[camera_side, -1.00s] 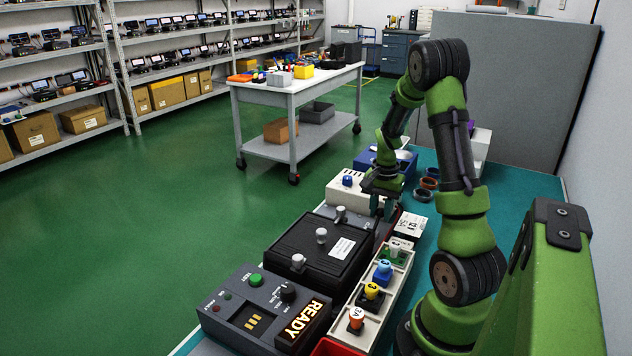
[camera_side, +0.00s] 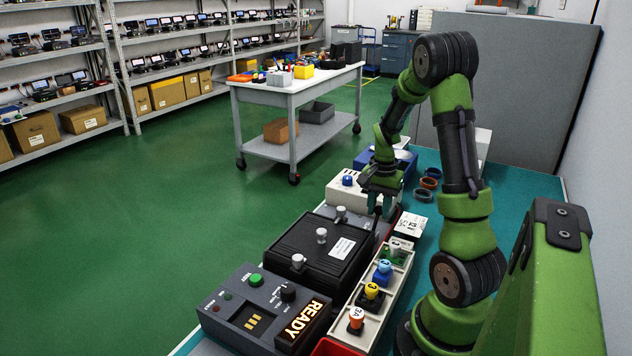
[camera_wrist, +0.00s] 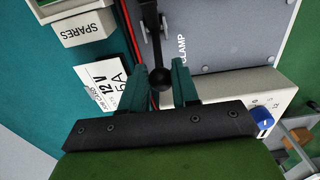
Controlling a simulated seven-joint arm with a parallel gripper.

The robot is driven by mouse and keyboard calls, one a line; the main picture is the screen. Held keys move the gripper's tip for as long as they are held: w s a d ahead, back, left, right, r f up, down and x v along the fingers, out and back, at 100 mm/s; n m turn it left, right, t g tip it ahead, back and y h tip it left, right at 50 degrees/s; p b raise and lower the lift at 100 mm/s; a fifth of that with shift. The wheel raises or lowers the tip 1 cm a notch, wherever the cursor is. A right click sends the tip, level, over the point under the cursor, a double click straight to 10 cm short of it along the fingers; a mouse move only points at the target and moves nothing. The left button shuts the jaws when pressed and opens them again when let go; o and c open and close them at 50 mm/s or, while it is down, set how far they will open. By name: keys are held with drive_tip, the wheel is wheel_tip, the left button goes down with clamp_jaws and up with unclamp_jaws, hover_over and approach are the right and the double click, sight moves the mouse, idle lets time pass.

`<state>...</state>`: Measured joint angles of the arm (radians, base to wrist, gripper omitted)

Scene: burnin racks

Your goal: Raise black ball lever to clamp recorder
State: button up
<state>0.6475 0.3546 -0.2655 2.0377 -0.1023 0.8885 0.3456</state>
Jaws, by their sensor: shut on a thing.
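The black ball lever (camera_wrist: 160,78) shows in the wrist view, its dark stem running up from the ball. My gripper (camera_wrist: 158,84) is shut on the ball, with a green finger on either side. A grey panel marked CLAMP (camera_wrist: 225,40) lies right beside the lever. In the side view my gripper (camera_side: 379,210) points down at the right edge of the bench units, and its fingers hide the lever there. I cannot tell which unit is the recorder.
A cream box with a blue knob (camera_side: 347,182) stands behind the black unit with white knobs (camera_side: 318,250). A tray of coloured knobs (camera_side: 362,322) lies to its right.

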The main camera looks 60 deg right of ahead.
drive_tip(key=shift+a, duration=0.3)
drive_tip(key=shift+a+r, duration=0.3)
drive_tip(key=shift+a, duration=1.7)
